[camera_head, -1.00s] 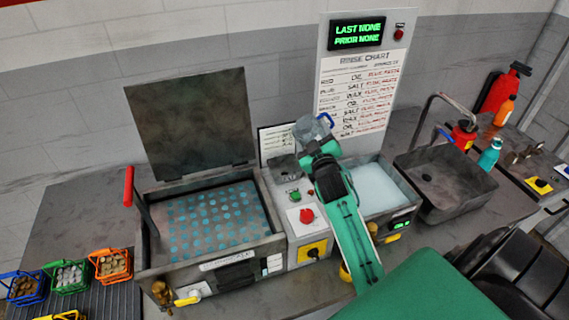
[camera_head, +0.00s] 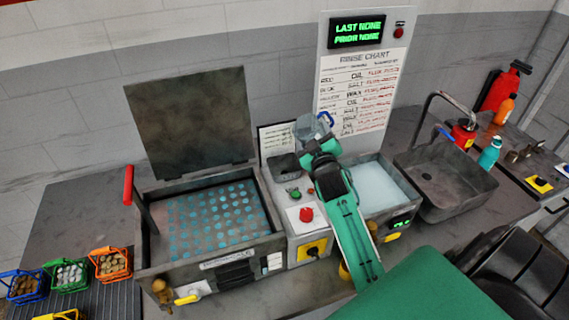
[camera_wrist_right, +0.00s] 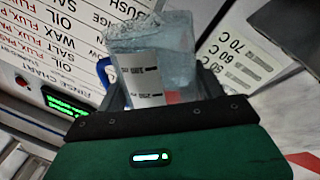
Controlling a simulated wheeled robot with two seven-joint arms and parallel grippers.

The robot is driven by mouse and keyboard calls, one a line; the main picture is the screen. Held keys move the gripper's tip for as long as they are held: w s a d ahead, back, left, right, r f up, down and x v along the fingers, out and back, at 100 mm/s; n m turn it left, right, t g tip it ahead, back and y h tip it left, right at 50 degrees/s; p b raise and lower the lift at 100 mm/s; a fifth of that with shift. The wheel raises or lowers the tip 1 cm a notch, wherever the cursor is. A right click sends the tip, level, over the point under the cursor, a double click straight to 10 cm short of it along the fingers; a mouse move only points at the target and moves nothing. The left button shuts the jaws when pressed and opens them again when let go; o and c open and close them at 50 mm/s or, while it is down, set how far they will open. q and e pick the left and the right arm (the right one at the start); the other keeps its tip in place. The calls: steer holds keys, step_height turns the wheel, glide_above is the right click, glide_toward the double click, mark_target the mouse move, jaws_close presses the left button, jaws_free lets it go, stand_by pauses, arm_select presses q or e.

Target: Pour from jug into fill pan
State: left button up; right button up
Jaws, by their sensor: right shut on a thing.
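My right gripper (camera_head: 316,146) is shut on a clear jug (camera_head: 307,128) with a blue handle. It holds the jug above the control panel, in front of the rinse chart. In the right wrist view the jug (camera_wrist_right: 150,62) sits between the fingers of the gripper (camera_wrist_right: 160,95), with a white marked scale facing the camera. How full it is and how far it is tilted I cannot tell. A small dark pan (camera_head: 283,166), apparently the fill pan, is just left of and below the jug. My left gripper is not in view.
An open-lidded tank (camera_head: 160,262) with a perforated blue plate stands left of the panel. A basin of pale liquid (camera_head: 372,188) is to the right, then a grey sink (camera_head: 432,176) with a tap. Colored baskets (camera_head: 68,276) stand at far left. A display board (camera_head: 357,75) rises behind.

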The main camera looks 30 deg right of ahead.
mark_target(323, 134)
steer(key=shift+d, duration=0.1)
stand_by(0.6)
steer(key=shift+s+d+f+m, duration=0.1)
steer(key=shift+d+f+m, duration=0.4)
steer(key=shift+m, duration=0.2)
steer(key=shift+s+d+m+g+p, duration=0.1)
steer(key=shift+d+m+g+p, duration=0.4)
steer(key=shift+m+p, duration=0.55)
steer(key=shift+s+d+f+m+h+p, duration=0.15)
steer(key=shift+d+m+h+p, duration=0.15)
steer(key=shift+d+m+p, duration=0.55)
steer(key=shift+s+d+f+m+g+p, duration=0.1)
steer(key=shift+d+f+m+g+p, duration=0.3)
steer(key=shift+m, duration=0.8)
steer(key=shift+d+f, duration=0.1)
steer(key=shift+f, duration=0.05)
stand_by(0.9)
